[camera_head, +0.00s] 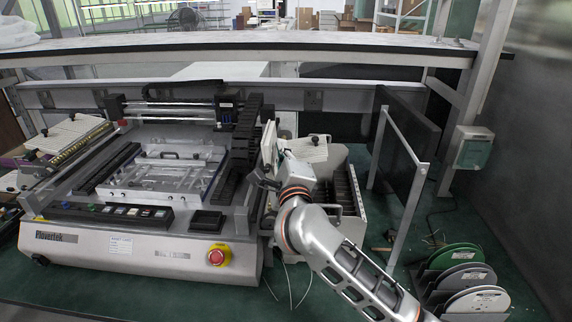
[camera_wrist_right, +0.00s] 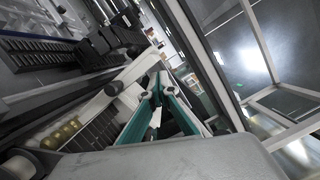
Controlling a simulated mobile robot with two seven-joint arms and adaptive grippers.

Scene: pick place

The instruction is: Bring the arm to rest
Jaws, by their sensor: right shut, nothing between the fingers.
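My right arm comes in from the lower right in the head view and reaches up to the middle. My right gripper (camera_head: 263,181) is a small dark shape at its end, shut and empty. It is beside the right edge of the Plovertek machine (camera_head: 150,250), in front of a light panel (camera_head: 269,146). I cannot tell whether it touches either one. The wrist view looks past a grey surface at a slotted rack (camera_wrist_right: 95,135) and teal parts (camera_wrist_right: 172,108). My left arm and gripper are not in view.
A slotted bin (camera_head: 345,190) with a light top stands just behind and right of my right wrist. A metal frame (camera_head: 408,150) with a dark panel is farther right. Reels (camera_head: 470,275) stand at the lower right. A red stop button (camera_head: 217,255) is on the machine's front.

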